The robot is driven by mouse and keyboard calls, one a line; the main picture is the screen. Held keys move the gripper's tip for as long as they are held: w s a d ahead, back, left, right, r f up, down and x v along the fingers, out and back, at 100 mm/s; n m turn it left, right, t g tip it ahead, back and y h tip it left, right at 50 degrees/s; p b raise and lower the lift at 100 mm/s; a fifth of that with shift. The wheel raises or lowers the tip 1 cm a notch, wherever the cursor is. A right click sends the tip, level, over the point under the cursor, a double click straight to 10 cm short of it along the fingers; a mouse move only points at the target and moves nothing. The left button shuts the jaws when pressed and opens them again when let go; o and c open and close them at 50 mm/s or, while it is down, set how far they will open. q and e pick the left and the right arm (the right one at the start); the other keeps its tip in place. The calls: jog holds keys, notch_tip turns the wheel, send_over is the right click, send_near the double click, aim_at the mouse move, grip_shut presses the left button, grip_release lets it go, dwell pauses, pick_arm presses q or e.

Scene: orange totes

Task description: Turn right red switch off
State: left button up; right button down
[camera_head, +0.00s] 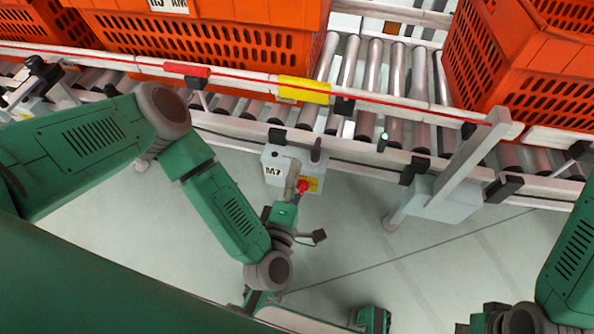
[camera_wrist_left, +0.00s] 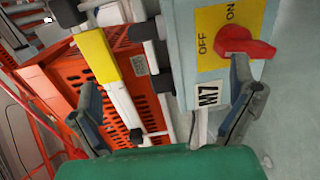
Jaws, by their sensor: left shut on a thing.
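The red switch (camera_head: 303,186) is on a yellow plate on the front of the grey box marked M7 (camera_head: 278,167), below the conveyor. In the left wrist view the red handle (camera_wrist_left: 245,45) lies beside the printed words OFF and ON on the yellow plate (camera_wrist_left: 214,40). My left gripper (camera_head: 291,183) is at the box. In the wrist view one finger of the left gripper (camera_wrist_left: 165,105) is right at the red handle. The other finger is to the left, and its contact is not visible.
A roller conveyor (camera_head: 375,75) runs across the top, with orange totes (camera_head: 215,45) at left and right. Its front rail carries a yellow block (camera_head: 303,90) and a red block (camera_head: 187,70). Another grey box (camera_head: 440,200) stands to the right. The floor below is clear.

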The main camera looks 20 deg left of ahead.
pick_arm(q)
jog(key=shift+w+d+r, duration=0.15)
jog(key=shift+d+r, duration=0.05)
jog(key=shift+r, duration=0.5)
jog(key=shift+c, duration=0.5)
jog(key=shift+s+p, duration=0.35)
jog(key=shift+p, duration=0.3)
jog(key=shift+c, duration=0.7)
jog(key=s+d+p, duration=0.1)
jog(key=s+p, duration=1.1)
jog(key=s, duration=0.3)
jog(key=shift+s+f+p, duration=0.3)
jog(key=shift+s+f, duration=0.1)
jog(key=shift+f, duration=0.05)
